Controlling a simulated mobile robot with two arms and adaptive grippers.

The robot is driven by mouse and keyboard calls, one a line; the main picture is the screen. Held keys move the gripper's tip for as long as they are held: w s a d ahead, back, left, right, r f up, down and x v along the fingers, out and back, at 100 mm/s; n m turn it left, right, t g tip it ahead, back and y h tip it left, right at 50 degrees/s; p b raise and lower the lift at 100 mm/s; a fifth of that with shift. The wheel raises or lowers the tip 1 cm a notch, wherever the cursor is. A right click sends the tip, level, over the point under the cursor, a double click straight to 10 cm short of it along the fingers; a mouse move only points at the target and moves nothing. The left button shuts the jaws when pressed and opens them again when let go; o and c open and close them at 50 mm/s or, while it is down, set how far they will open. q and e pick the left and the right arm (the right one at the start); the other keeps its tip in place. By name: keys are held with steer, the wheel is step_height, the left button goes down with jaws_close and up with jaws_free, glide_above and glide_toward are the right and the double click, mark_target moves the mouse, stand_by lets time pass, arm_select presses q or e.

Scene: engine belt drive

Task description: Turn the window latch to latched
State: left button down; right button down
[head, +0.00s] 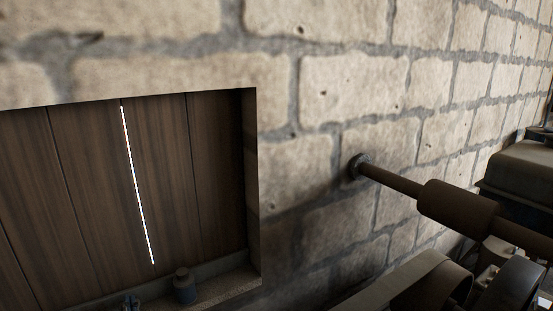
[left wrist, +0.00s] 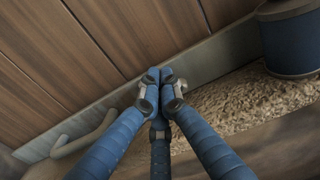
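The window is a recess in the stone wall, closed by dark wooden boards (head: 80,190). A thin bright slit (head: 138,185) runs down between two boards. My left gripper (head: 131,303) shows only as small blue tips at the bottom edge of the head view, by the sill. In the left wrist view the blue fingers of my left gripper (left wrist: 160,76) meet at their tips, with nothing visible between them, in front of the grey strip under the boards. A curved grey handle-like piece (left wrist: 88,138) lies left of the fingers; I cannot tell whether it is the latch. My right gripper is not in view.
A blue canister (head: 184,287) stands on the sill (head: 228,285), right of my left gripper; it also shows in the left wrist view (left wrist: 290,42). A shaft with a thick drum (head: 458,205) sticks out of the wall at the right, above dark machine parts.

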arm_select(q)
steer(key=shift+a, duration=0.1)
stand_by(0.5)
steer(key=shift+r, duration=0.4)
steer(key=v, duration=0.6)
steer(key=shift+p, duration=0.3)
steer(key=shift+s+f, duration=0.1)
